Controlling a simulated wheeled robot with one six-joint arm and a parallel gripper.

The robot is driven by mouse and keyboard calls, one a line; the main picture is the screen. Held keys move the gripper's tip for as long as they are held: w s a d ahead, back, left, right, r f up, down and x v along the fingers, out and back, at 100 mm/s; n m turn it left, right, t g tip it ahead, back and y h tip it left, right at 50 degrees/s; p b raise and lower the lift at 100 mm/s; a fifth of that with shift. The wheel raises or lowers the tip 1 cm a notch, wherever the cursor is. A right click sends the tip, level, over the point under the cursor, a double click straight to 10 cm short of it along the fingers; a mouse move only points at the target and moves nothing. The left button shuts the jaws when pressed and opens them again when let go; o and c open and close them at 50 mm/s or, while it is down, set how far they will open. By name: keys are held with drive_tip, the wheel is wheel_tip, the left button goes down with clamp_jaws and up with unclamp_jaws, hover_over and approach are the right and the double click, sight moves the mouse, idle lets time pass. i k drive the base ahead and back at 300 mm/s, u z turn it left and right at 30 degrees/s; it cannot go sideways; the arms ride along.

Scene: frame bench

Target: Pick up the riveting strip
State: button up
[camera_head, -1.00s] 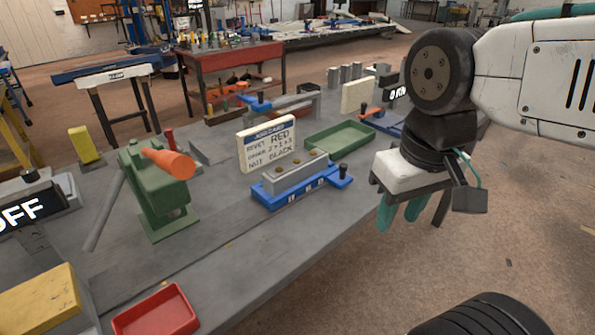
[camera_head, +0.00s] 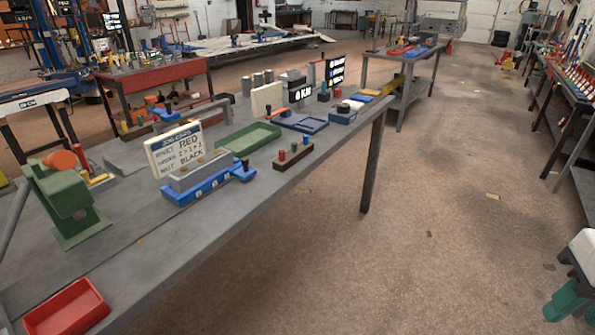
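A grey metal strip (camera_head: 200,171) with brass-coloured studs on top sits in a blue fixture (camera_head: 212,187) on the bench; it looks like the riveting strip. A white job card (camera_head: 175,149) stands behind it, reading RED for rivet, 2>1>3 for order and BLACK for nut. My gripper (camera_head: 566,303) shows only in part at the bottom right corner, with teal fingers, over the floor and well away from the bench. Its opening is cut off by the picture edge. I see nothing held in the visible part.
A green tray (camera_head: 248,139) and a brown block with coloured pegs (camera_head: 293,157) lie right of the fixture. A green press (camera_head: 66,205) stands left, a red tray (camera_head: 67,309) at front left. Open floor (camera_head: 420,230) lies right of the bench (camera_head: 150,255).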

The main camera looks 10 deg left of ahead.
sight(183, 180)
drive_tip(key=z, duration=0.4)
drive_tip(key=i, duration=1.2)
drive_tip(key=u, duration=1.35)
drive_tip(key=i, duration=0.7)
drive_tip(key=u, duration=1.05)
drive_tip(key=i, duration=0.2)
drive_tip(key=u, duration=0.25)
